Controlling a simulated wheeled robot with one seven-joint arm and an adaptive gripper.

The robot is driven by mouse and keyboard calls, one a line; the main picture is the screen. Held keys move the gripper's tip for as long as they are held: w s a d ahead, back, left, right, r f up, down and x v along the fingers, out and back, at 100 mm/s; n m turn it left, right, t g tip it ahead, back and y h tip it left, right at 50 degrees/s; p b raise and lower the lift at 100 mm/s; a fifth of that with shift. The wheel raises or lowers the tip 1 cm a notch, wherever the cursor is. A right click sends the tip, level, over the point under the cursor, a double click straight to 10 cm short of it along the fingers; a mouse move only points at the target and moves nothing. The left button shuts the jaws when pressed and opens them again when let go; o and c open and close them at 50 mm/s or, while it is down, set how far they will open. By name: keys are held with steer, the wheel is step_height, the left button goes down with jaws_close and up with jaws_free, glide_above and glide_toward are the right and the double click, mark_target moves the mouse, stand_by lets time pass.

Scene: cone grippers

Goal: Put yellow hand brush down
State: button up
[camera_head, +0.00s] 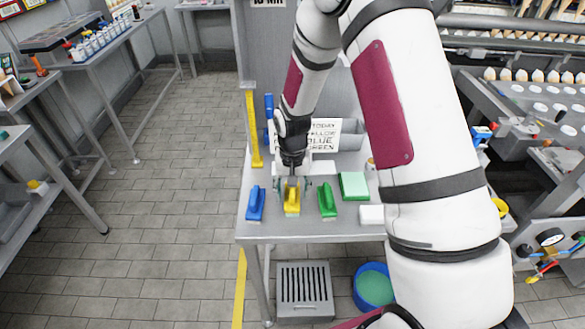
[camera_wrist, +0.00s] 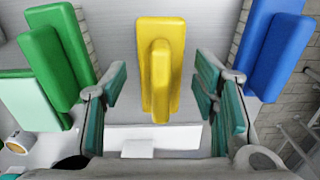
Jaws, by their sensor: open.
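The yellow hand brush (camera_head: 292,207) lies on the grey table between a blue and a green brush. In the wrist view the yellow brush (camera_wrist: 158,60) sits centred, its handle towards the camera. My gripper (camera_head: 292,186) is right over its back part. The gripper's teal finger pads (camera_wrist: 160,95) are spread wide, with a visible gap on each side of the brush, so they do not hold it. The arm hides part of the table to the right.
The blue brush (camera_head: 256,204) is on the left and the green brush (camera_head: 327,200) on the right. A green block (camera_head: 354,186) and a white block (camera_head: 371,215) lie further right. A sign (camera_head: 324,134) stands behind. The table's front edge is close.

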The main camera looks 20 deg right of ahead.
step_height(320, 180, up, 10)
steer(key=shift+s+d+r+b, duration=0.1)
steer(key=shift+r+b, duration=0.1)
steer(key=shift+b, duration=0.4)
step_height(320, 180, up, 9)
steer(key=t, duration=0.1)
glide_above(293, 190)
steer(key=s, duration=0.3)
steer(key=s+r+n+t, duration=0.2)
steer(key=s+r, duration=0.4)
steer(key=r, duration=0.2)
steer(key=s+r+n+t, duration=0.1)
steer(key=s+r, duration=0.2)
steer(key=s, duration=0.4)
steer(key=s+r+n+t, duration=0.1)
steer(key=s+r, duration=0.2)
steer(key=s, duration=0.3)
steer(key=shift+s+r+t, duration=0.15)
steer(key=shift+s+t, duration=0.15)
steer(key=shift+s, duration=0.1)
steer(key=shift+o, duration=0.3)
